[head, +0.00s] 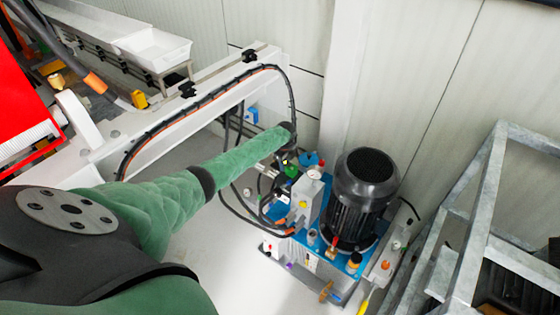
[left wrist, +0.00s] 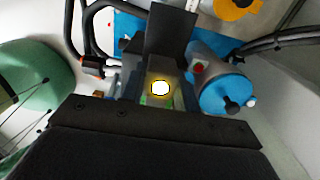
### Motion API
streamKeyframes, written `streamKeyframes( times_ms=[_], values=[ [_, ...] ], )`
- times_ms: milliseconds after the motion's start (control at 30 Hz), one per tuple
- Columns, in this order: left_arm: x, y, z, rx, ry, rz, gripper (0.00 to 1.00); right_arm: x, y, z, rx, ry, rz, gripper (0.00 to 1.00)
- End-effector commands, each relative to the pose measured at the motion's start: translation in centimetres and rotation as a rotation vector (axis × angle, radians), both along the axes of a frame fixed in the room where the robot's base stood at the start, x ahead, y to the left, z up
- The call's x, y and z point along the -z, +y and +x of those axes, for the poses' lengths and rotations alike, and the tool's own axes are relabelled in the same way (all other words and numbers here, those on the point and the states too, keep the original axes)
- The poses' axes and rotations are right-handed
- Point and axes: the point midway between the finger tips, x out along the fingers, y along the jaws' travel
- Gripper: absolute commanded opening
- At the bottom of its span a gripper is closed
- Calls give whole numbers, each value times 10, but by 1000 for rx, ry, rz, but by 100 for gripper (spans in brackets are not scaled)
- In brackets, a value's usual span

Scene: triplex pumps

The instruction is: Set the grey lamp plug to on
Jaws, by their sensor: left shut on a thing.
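The grey lamp plug (left wrist: 160,87) shows in the left wrist view between the jaws of my left gripper (left wrist: 162,78). A bright white spot with a yellow rim glows on it. The jaws hide much of its body. In the head view my left gripper (head: 285,150) is small and dark at the end of the green-sleeved arm, over the valves and hoses of the pump unit. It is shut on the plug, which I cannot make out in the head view. My right gripper is not in view.
A black motor (head: 362,195) stands on the blue pump base beside a grey block (head: 309,200). Black hoses loop around the gripper. A blue cylinder (left wrist: 222,88) sits close to the jaws. A white beam (head: 150,130) is at left, a metal frame (head: 475,220) at right.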

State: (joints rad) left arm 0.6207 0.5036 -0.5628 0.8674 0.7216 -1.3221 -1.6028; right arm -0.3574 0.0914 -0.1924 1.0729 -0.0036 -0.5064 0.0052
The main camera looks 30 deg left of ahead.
Motion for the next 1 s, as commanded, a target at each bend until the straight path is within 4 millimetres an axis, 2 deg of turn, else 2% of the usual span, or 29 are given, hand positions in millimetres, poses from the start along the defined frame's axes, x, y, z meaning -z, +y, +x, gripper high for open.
streamKeyframes(
  times_ms=[100, 233, 267, 333, 367, 533, 733, 867, 1000],
  values=[
    [0, -4, 0, 0, 1, -3, 0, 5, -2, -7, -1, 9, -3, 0],
    [0, -5, 0, 1, 1, -4, 0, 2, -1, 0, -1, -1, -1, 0],
    [0, -5, 0, 1, 1, -5, 36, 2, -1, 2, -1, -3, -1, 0],
    [0, -5, 0, 1, 1, -4, 50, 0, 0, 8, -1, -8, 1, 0],
    [0, -4, 0, 1, 1, -4, 53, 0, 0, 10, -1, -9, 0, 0],
    [0, -4, 0, 0, 1, -3, 53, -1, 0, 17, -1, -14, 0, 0],
    [-4, -3, 1, 0, -1, -3, 53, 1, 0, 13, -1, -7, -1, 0],
    [-17, -3, 1, 2, -1, -3, 53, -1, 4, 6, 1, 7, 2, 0],
    [-39, -3, 1, 2, -2, -3, 53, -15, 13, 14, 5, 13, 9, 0]
  ],
)
